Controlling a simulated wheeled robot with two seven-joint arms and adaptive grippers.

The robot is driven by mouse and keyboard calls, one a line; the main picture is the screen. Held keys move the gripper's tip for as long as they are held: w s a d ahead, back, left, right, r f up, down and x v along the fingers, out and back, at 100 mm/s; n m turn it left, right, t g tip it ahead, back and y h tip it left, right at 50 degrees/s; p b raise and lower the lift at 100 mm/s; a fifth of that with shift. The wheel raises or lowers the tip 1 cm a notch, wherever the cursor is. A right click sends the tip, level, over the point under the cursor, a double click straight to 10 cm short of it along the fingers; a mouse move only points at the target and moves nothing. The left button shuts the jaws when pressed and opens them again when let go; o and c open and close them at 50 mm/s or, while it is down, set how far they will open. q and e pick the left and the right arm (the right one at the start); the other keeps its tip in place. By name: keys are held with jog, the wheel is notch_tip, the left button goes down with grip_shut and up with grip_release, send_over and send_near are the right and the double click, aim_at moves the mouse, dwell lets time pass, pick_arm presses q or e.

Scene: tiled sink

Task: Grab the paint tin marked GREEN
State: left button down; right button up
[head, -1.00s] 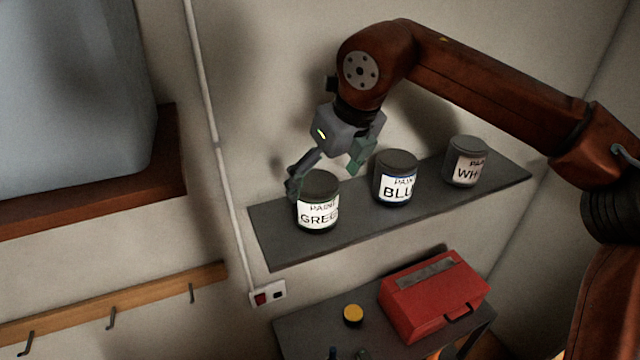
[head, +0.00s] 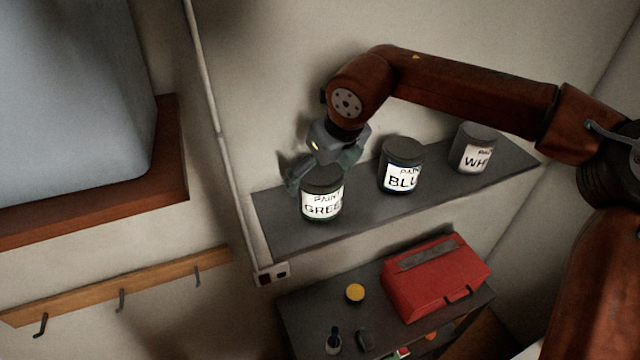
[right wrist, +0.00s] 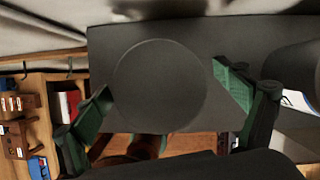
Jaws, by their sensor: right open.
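The paint tin marked GREEN (head: 322,203) stands upright at the left end of the dark wall shelf (head: 285,240). It has a dark lid and a white label. My right gripper (head: 322,178) is open, just above and behind this tin, with one finger at its left and the other behind its right side. In the right wrist view the tin's round dark lid (right wrist: 160,85) lies between the two green-padded fingers, apart from both. The tin marked BLU (head: 401,168) stands to its right, and one marked WH (head: 474,150) farther right. My left gripper is not in view.
Below the shelf, a red toolbox (head: 436,278) and a yellow-topped item (head: 355,293) rest on a dark bench (head: 305,310). A wooden hook rail (head: 150,283) and a wall socket (head: 273,273) are at left. Bare shelf separates the GREEN and BLU tins.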

jog(key=shift+s, duration=0.1)
jog(key=c, duration=0.8)
jog(key=shift+c, duration=1.4)
jog(key=c, duration=1.1)
jog(key=shift+r, duration=0.15)
